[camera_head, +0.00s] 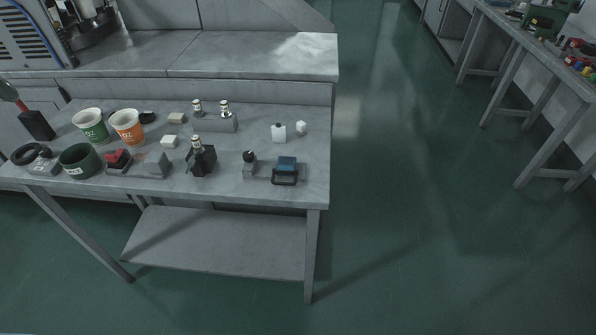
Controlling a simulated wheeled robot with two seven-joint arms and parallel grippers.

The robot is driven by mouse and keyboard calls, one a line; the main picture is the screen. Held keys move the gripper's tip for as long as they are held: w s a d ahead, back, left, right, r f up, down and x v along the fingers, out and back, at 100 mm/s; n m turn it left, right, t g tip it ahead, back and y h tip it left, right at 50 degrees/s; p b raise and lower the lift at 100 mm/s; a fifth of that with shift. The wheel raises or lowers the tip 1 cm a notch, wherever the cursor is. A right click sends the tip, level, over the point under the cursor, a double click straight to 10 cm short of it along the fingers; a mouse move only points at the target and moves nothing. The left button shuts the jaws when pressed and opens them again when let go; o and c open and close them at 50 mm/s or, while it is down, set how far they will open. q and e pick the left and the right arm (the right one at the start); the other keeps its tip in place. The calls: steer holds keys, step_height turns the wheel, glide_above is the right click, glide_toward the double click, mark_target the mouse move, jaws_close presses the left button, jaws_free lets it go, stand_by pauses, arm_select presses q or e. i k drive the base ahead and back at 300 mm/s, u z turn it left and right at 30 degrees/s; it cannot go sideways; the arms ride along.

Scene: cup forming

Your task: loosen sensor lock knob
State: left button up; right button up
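A small black knob (249,156) sits on top of a grey block (250,170) near the front right of the grey table; it looks like the lock knob, but its detail is too small to tell. A flat grey plate runs from this block to a blue and black device (287,167), which may be the sensor. Neither of my grippers shows in the head view. Nothing is seen touching the knob.
Open floor (420,230) lies to the right.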

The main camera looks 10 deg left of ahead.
mark_target(248, 156)
steer(key=z, duration=0.5)
steer(key=k, duration=0.7)
steer(key=z, duration=0.7)
steer(key=i, duration=1.45)
steer(key=u, duration=1.45)
steer(key=i, duration=0.65)
steer(key=u, duration=0.75)
